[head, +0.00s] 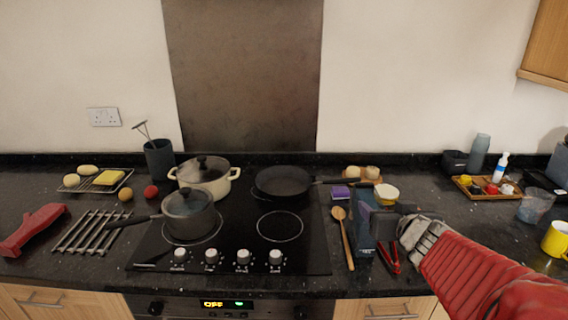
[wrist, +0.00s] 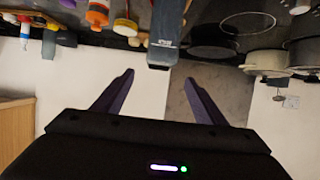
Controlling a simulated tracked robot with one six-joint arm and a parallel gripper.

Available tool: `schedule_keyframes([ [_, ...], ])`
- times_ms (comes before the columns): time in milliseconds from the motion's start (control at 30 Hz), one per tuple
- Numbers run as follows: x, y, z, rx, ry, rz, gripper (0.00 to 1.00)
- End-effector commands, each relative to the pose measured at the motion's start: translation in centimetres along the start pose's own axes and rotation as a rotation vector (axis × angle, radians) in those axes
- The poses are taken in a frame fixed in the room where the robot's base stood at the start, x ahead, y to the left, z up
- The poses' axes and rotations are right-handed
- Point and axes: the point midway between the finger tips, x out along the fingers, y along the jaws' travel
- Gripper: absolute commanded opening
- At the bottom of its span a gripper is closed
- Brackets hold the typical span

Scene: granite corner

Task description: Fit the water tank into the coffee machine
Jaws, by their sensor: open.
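A translucent bluish container (head: 536,205), which looks like the water tank, stands on the counter at the right in the head view. A grey appliance (head: 560,166) behind it is cut off by the right edge; it may be the coffee machine, but I cannot be sure. My gripper (head: 374,213) is open beside a dark blue box (head: 362,236) right of the hob. In the wrist view my gripper (wrist: 158,77) shows two spread purple fingers, with the box (wrist: 166,35) beyond their tips. Nothing is held between them.
A yellow mug (head: 556,239) stands at the right front edge. A wooden tray (head: 484,189) of small items lies behind the red arm. A wooden spoon (head: 345,235) and red-handled tongs (head: 390,258) lie near the box. Pots and a pan (head: 283,181) occupy the hob.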

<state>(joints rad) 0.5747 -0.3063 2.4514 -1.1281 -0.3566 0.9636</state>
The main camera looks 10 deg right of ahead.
Motion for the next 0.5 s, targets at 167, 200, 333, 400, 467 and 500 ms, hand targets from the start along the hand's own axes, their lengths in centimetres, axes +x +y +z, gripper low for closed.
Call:
schedule_keyframes([
  [167,-0.3,-0.1,-0.3,-0.009,0.0,0.023,0.65],
  [200,-0.5,-0.2,-0.5,-0.013,-0.002,0.038,0.65],
  [333,-1.6,-0.5,-0.7,-0.031,-0.022,0.102,0.65],
  [400,-2.5,-0.8,-0.5,-0.037,-0.049,0.137,0.65],
  [467,-3.4,-1.2,-0.1,-0.042,-0.079,0.163,0.65],
  [500,-4.0,-1.6,0.3,-0.045,-0.105,0.174,0.65],
])
